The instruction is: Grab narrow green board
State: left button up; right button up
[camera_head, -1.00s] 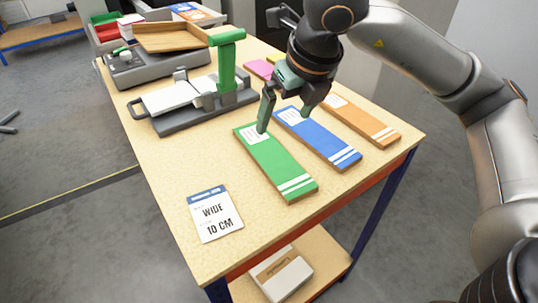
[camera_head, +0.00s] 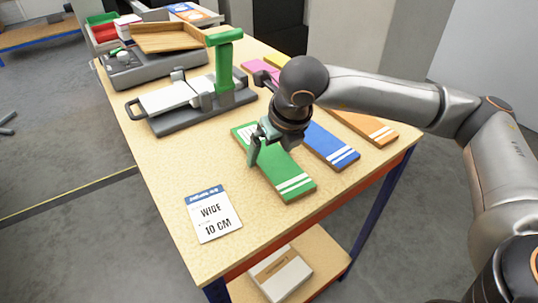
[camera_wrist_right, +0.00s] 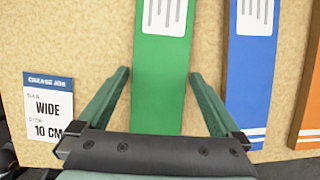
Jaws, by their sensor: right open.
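A green board (camera_head: 280,170) with a white label and white end stripes lies flat on the table; it is the only green board I see. My right gripper (camera_head: 267,150) is over it in the head view and hides part of it. In the right wrist view the open fingers (camera_wrist_right: 160,75) stand on either side of the green board (camera_wrist_right: 160,60), with nothing gripped. I cannot tell how high the fingertips are above the table. The board's striped end is hidden behind the gripper there. My left gripper is not in view.
A blue board (camera_head: 330,146) and an orange board (camera_head: 370,127) lie to the right. A card (camera_head: 213,213) reading "WIDE" and "10 CM" lies to the left. A grey device with a green handle (camera_head: 224,60) stands behind. The table's front corner is clear.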

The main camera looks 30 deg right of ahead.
jog(key=c, duration=1.1)
jog(key=shift+r, duration=0.1)
